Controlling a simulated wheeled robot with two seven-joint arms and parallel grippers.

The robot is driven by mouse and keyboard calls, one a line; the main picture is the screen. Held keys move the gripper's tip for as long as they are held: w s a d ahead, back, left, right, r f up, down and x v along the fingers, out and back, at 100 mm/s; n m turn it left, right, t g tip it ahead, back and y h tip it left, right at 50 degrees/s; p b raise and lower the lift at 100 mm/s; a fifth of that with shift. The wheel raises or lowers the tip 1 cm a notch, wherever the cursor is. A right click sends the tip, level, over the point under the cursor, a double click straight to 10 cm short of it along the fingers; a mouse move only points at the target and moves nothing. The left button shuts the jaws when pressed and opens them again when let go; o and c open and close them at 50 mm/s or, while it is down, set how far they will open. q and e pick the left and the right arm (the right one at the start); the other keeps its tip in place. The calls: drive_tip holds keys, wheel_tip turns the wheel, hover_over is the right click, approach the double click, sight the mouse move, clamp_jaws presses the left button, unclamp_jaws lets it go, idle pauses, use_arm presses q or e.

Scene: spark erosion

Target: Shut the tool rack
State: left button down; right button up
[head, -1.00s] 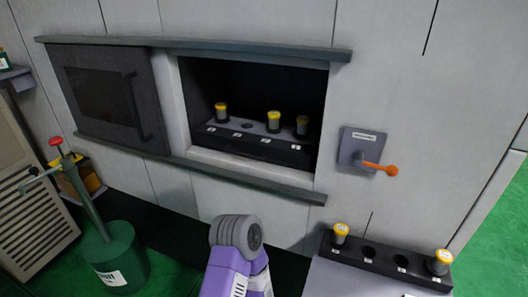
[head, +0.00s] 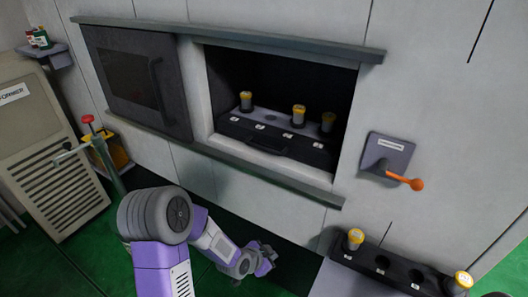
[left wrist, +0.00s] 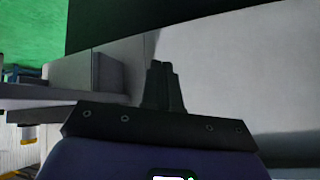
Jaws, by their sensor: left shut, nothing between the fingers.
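The tool rack (head: 290,150) is a dark tray with a front handle, inside an open recess in the grey wall. Several yellow-capped holders stand in it, and small white labels run along its front. A dark sliding door (head: 172,110) with a window and a vertical handle (head: 155,84) sits left of the opening, which is uncovered. My left gripper (head: 268,256) is low in front of the wall, below the recess and apart from the rack and door. Its fingers (left wrist: 163,85) are together and empty in the left wrist view. My right gripper is not in view.
An orange-handled lever (head: 405,180) is on the wall, right of the opening. Below it, a second dark rack (head: 382,262) holds yellow-capped holders on a grey surface. Door rails (head: 270,168) stick out from the wall. A beige vented cabinet (head: 50,150) stands left.

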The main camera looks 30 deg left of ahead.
use_arm(q)
drive_tip(key=w+a+r+m+t+p, duration=0.1)
drive_tip(key=a+r+m+t, duration=0.2)
drive_tip(key=r, duration=0.7)
drive_tip(key=w+a+r+m+t+y+p, duration=0.15)
drive_tip(key=a+r+m, duration=0.3)
drive_tip(key=r, duration=0.45)
drive_tip(key=w+a+r+m+t, duration=0.1)
drive_tip(key=a+r+m+t, duration=0.25)
drive_tip(key=r, duration=0.65)
drive_tip(key=shift+m+g, duration=0.3)
drive_tip(key=shift+m, duration=0.1)
drive_tip(key=x, duration=1.4)
drive_tip(key=shift+d+f, duration=0.15)
drive_tip(key=shift+d, duration=0.2)
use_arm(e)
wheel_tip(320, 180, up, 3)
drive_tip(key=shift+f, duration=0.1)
use_arm(q)
drive_tip(key=shift+a, duration=0.1)
